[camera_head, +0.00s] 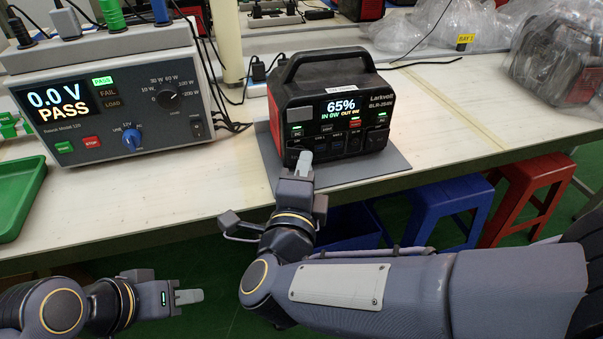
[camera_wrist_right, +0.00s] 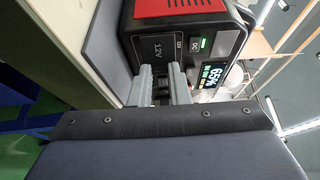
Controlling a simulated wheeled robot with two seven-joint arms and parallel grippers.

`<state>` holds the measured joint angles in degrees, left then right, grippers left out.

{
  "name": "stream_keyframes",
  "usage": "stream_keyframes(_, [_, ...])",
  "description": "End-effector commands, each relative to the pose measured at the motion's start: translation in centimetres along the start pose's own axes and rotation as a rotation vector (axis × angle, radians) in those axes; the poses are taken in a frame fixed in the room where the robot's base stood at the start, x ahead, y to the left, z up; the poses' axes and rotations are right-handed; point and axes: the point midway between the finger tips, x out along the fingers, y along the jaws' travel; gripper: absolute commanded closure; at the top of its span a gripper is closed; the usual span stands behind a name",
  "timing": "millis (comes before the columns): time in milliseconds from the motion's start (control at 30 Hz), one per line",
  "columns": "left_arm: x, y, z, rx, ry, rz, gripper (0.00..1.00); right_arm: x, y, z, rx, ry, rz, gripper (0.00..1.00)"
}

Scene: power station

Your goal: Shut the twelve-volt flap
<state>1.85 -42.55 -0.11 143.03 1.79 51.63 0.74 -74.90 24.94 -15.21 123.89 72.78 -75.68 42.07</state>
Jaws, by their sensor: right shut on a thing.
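The power station (camera_head: 330,100) stands on a grey mat on the bench, its lit screen reading 65%. My right gripper (camera_head: 304,160) is at the lower left of its front. In the right wrist view the dark panel marked 12V (camera_wrist_right: 162,50) lies just beyond the fingers of my right gripper (camera_wrist_right: 162,88). The fingers are closed on a small dark part between them, which looks like part of the twelve-volt flap. How far the flap stands open is hard to tell. My left gripper (camera_head: 190,297) is low at the left, in front of the bench, away from the station; its finger gap is unclear.
A grey tester (camera_head: 110,95) showing PASS stands left of the station, with cables behind. A green tray (camera_head: 20,200) lies at the bench's left. Blue (camera_head: 450,195) and red (camera_head: 530,180) stools stand under the bench. Plastic-wrapped goods (camera_head: 555,60) sit at right. Bench right of the mat is clear.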

Motion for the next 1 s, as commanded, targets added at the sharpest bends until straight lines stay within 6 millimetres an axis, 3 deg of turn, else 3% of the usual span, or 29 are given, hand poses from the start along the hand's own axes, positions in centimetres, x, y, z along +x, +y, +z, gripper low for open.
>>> stream_keyframes(500, [3.2,-1.4,1.6,0.0,0.0,0.0,0.64,1.5,0.3,-1.2,0.003,-0.346,0.0,1.0])
stream_keyframes(1000, [4.0,-1.8,2.0,0.0,0.0,0.0,0.64,1.9,0.1,-1.1,-0.002,-0.457,0.003,1.0])
